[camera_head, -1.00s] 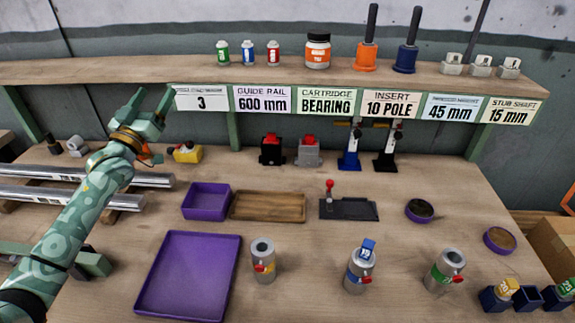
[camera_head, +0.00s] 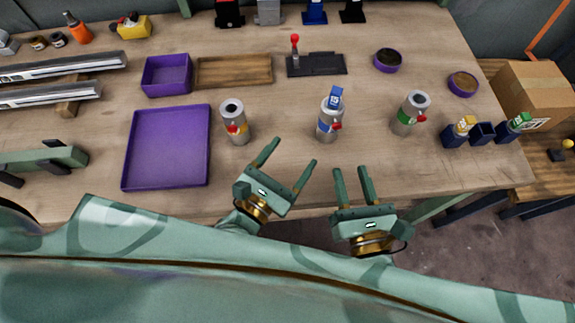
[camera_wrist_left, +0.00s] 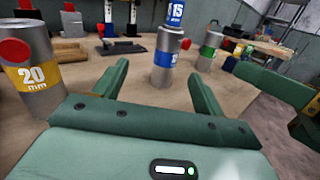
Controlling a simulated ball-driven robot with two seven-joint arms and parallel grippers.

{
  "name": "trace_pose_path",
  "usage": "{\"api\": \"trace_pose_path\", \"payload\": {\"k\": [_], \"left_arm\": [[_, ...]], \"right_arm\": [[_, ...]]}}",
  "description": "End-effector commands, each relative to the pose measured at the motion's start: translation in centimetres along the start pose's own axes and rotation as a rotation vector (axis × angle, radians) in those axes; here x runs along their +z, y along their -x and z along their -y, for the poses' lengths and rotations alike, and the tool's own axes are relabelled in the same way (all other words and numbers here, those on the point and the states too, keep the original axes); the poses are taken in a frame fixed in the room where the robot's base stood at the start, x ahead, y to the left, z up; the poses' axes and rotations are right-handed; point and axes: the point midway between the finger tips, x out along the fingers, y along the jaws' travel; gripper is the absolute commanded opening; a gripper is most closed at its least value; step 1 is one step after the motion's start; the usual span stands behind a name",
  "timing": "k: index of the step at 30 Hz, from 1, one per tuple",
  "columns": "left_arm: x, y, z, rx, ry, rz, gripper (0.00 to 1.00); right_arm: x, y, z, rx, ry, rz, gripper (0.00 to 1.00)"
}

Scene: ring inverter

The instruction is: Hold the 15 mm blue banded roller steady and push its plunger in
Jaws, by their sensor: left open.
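The 15 mm blue banded roller (camera_head: 329,121) stands upright on the bench, a grey cylinder with a blue band, a red knob on its side and a blue plunger (camera_head: 336,97) sticking out of its top. In the left wrist view the roller (camera_wrist_left: 163,66) stands beyond my fingers, with the plunger (camera_wrist_left: 175,13) marked 15. My left gripper (camera_head: 291,154) is open and empty, in front of the roller and a little to its left. My right gripper (camera_head: 350,175) is open and empty near the bench's front edge, in front of the roller to its right.
A yellow banded roller (camera_head: 236,126) stands left and a green banded roller (camera_head: 408,117) right, both upright. A purple tray (camera_head: 130,150) lies at left. Small blue holders (camera_head: 482,132) stand at the right edge. Bare bench separates the rollers.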

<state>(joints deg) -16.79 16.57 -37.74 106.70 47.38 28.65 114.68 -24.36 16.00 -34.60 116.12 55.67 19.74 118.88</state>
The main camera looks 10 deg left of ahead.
Motion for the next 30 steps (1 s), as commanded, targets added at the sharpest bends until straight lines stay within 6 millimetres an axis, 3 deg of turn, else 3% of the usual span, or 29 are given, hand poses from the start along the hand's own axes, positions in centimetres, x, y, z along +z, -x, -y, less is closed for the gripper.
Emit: {"api": "trace_pose_path", "payload": {"k": [3, 8, 24, 30], "left_arm": [[-1.4, 1.7, 0.9, -0.026, 0.044, -0.043, 0.7], [-2.0, 1.1, 1.3, -0.034, 0.062, -0.055, 0.7], [-2.5, -10.6, 1.6, -0.033, 0.059, -0.054, 0.7], [-2.7, -13.3, 1.7, -0.034, 0.057, -0.055, 0.7]], "right_arm": [[0.0, 0.0, 0.0, 0.0, 0.0, 0.0, 0.36], [0.0, 0.0, 0.0, 0.0, 0.0, 0.0, 0.36], [0.0, 0.0, 0.0, 0.0, 0.0, 0.0, 0.36], [0.0, 0.0, 0.0, 0.0, 0.0, 0.0, 0.36]]}}
